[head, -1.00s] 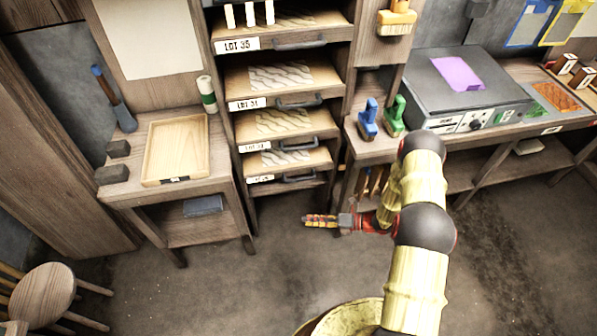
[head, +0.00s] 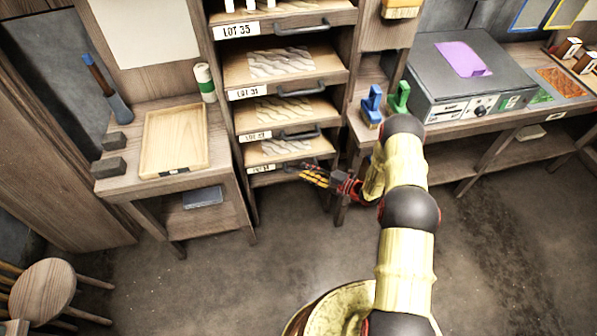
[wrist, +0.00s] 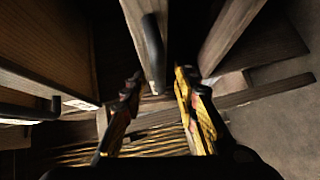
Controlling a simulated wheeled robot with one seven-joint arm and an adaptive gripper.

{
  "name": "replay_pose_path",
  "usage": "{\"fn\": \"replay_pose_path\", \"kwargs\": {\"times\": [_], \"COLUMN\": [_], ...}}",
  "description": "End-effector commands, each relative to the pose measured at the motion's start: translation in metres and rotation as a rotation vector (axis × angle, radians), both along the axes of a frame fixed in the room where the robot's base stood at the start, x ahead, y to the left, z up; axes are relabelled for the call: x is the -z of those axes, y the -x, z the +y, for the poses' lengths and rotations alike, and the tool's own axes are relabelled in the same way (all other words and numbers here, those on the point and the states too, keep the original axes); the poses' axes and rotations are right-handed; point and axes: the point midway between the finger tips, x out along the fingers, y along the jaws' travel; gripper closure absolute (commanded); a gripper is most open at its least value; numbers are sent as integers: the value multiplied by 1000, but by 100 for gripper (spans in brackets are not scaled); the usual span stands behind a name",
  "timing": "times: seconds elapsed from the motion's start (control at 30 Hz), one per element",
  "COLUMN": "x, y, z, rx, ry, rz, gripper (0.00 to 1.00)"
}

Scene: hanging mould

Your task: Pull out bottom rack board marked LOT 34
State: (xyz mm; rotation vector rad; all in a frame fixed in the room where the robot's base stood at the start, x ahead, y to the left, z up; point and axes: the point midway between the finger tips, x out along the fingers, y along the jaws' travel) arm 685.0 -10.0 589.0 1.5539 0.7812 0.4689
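The bottom rack board (head: 283,151) sits in the lowest slot of the rack in the head view, with a pale wavy-patterned piece on it. Its small label (head: 262,168) is too small to read. My gripper (head: 308,173) is low in front of this board, at the right part of its front edge, and partly hides its handle. In the wrist view my gripper (wrist: 160,78) is open, with one finger on each side. A dark bar handle (wrist: 153,55) on a wooden front shows between and just beyond the fingertips. I cannot tell whether they touch it.
More boards with handles are stacked above, including the one labelled LOT 35 (head: 237,31). A side table (head: 140,191) with a wooden tray (head: 205,140) stands left of the rack. A workbench (head: 470,137) stands right. The floor (head: 230,285) in front is clear.

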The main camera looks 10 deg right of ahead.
Motion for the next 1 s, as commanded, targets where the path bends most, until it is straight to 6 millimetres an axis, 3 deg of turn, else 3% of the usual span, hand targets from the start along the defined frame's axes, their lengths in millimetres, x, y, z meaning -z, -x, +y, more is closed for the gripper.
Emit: {"fn": "replay_pose_path", "kwargs": {"times": [0.2, 0.53, 1.0], "x": [4, 3, 4], "y": [-16, -18, -18], "z": [6, 7, 7], "rx": [7, 9, 8], "ry": [1, 1, 1], "rz": [-1, -1, -1], "gripper": [70, 70, 97]}}
